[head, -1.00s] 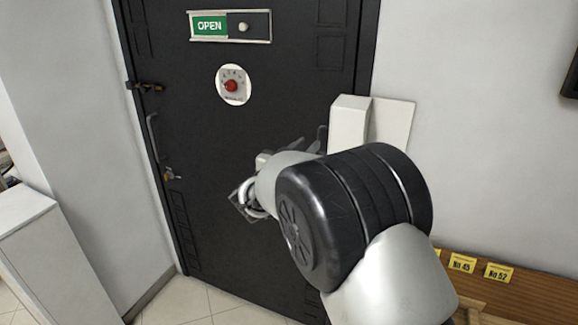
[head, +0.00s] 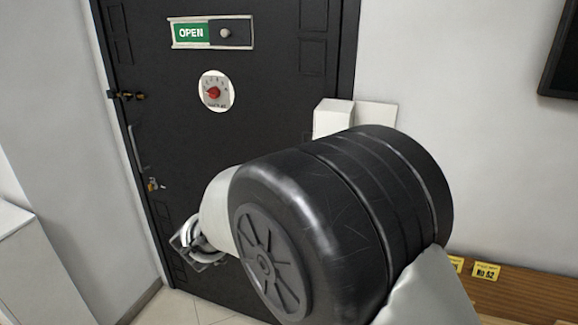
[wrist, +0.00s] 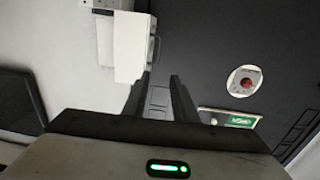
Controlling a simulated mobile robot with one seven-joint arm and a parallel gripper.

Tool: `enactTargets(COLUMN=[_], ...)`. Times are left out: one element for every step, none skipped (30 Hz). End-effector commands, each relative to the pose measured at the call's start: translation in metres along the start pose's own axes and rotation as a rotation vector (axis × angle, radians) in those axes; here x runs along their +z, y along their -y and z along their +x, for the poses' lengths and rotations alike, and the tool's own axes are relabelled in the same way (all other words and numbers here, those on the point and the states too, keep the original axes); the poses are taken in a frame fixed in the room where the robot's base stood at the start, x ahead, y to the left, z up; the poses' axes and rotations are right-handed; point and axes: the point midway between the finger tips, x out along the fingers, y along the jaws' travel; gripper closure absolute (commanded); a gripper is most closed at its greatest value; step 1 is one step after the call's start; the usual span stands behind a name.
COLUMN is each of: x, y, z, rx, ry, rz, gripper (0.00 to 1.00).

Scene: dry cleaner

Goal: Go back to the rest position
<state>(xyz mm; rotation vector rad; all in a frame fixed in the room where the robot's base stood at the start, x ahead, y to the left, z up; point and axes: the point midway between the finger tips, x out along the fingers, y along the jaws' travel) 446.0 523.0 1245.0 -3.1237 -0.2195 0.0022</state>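My gripper (wrist: 161,78) shows in the wrist view with its two dark fingers apart and nothing between them. It is upside down relative to the room there, pointing toward the black door (wrist: 215,45) and the white box (wrist: 130,45) beside it. No object is held.
The door carries an OPEN sign (head: 191,33), a round red-knobbed dial (head: 214,92) and a latch (head: 127,96). A white box (head: 332,117) is on the wall to its right. A wooden surface with yellow number tags (head: 487,271) is at lower right. A white cabinet (head: 30,265) stands at left.

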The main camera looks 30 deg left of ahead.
Motion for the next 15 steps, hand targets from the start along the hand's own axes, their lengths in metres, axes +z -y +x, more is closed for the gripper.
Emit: enactTargets(x=[0.000, 0.000, 0.000, 0.000, 0.000, -0.002, -0.004, -0.008, -0.016, -0.024, -0.033, -0.048, -0.060, -0.071, -0.086], y=[0.000, 0.000, 0.000, 0.000, 0.000, -0.001, -0.003, -0.006, -0.012, -0.018, -0.026, -0.039, -0.051, -0.065, -0.085], z=[0.000, 0.000, 0.000, 0.000, 0.000, 0.002, 0.004, 0.008, 0.016, 0.023, 0.031, 0.043, 0.051, 0.058, 0.065], rx=[0.000, 0.000, 0.000, 0.000, 0.000, -0.002, -0.005, -0.012, -0.025, -0.041, -0.060, -0.091, -0.118, -0.146, -0.184], ry=[0.000, 0.000, 0.000, 0.000, 0.000, 0.001, 0.002, 0.006, 0.014, 0.021, 0.032, 0.049, 0.065, 0.084, 0.112], rz=[0.000, 0.000, 0.000, 0.000, 0.000, 0.002, 0.007, 0.013, 0.027, 0.041, 0.057, 0.080, 0.097, 0.113, 0.130], gripper=[0.75, 0.75, 0.75, 0.75, 0.75, 0.75, 0.75, 0.75, 0.75, 0.75, 0.75, 0.75, 0.75, 0.75, 0.75])
